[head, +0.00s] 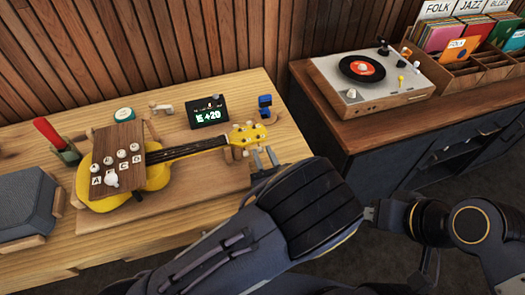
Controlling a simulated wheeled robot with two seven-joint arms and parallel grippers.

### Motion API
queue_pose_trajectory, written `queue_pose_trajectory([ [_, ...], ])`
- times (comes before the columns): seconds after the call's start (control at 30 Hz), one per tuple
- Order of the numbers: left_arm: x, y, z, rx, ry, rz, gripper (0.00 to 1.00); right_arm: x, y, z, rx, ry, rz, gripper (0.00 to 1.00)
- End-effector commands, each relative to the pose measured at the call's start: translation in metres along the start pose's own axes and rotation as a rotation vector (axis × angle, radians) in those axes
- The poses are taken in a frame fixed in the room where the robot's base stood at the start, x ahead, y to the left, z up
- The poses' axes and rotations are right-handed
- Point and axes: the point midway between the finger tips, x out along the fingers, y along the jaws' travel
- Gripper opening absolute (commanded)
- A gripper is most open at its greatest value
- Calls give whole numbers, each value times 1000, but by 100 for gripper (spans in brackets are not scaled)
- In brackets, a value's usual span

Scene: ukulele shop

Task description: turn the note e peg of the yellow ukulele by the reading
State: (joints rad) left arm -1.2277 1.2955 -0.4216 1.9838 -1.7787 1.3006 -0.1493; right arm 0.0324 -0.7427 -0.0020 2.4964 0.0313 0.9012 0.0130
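The yellow ukulele (154,180) lies on a wooden board on the table, its neck pointing right. Its yellow headstock (249,135) carries pale tuning pegs along both sides; I cannot tell which one is the E peg. The dark tuner display (208,112) behind the neck reads "E +20". My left gripper (265,159) is just below and right of the headstock, its two grey fingers pointing up with a gap between them. It looks open and empty, apart from the pegs. My forearm hides the table's front right part. My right gripper is out of view.
A wooden block with lettered white knobs (118,160) sits over the ukulele's body. A red-handled tool (48,134), a grey speaker (27,200), a teal-topped tin (124,115) and blue blocks (265,104) surround it. A record player (367,75) stands on the right cabinet.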

Motion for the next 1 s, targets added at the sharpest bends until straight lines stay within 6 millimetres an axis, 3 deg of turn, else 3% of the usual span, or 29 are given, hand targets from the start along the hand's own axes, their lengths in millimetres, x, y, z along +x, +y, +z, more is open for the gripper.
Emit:
queue_pose_trajectory([
  [0.13,10,1,0,1,2,1,26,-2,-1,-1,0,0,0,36],
  [0.4,11,0,0,0,2,0,24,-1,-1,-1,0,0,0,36],
  [0.6,11,0,0,0,1,1,0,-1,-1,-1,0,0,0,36],
  [1.0,11,0,1,72,1,0,0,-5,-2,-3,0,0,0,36],
])
